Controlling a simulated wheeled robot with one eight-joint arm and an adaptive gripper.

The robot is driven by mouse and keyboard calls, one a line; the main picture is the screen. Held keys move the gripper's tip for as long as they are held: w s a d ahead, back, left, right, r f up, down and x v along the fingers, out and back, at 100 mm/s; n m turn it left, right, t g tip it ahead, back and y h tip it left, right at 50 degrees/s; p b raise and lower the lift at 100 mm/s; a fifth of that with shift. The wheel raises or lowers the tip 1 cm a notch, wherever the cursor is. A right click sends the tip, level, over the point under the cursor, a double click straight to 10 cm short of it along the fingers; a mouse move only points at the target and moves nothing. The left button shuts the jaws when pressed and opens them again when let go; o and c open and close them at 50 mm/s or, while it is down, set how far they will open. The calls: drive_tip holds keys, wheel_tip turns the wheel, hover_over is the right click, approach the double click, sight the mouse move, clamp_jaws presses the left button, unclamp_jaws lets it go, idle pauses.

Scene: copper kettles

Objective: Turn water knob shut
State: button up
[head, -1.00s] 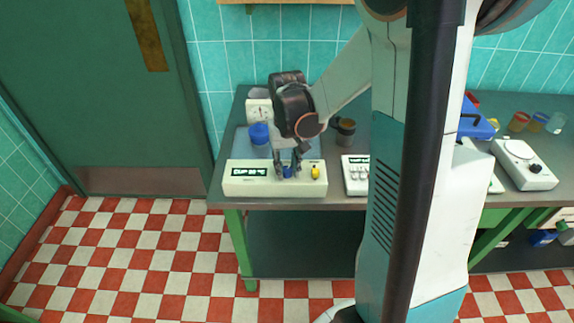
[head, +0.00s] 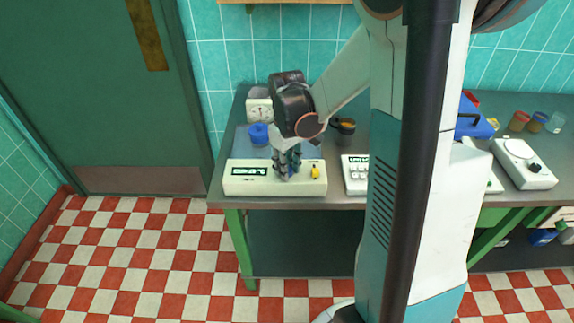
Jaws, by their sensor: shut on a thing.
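A cream control box (head: 258,185) stands at the front left of the workbench in the head view. It has a lit display (head: 257,171) on its left, too small to read surely, and a yellow knob (head: 315,172) on its right. My gripper (head: 287,172) points down over the middle of the box, left of the yellow knob. Its fingers are shut around the blue knob, which they now hide. Which of the knobs is the water knob I cannot tell.
A blue round container (head: 258,134) and a dial gauge (head: 261,111) stand behind the box. A dark pan (head: 344,127) and a white keypad device (head: 355,173) are to the right. My column blocks the bench's middle. The checkered floor (head: 140,250) is clear.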

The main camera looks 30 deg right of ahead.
idle(0.3)
drive_tip(key=o, duration=1.1)
wheel_tip(320, 180, up, 12)
drive_tip(key=shift+a, duration=0.1)
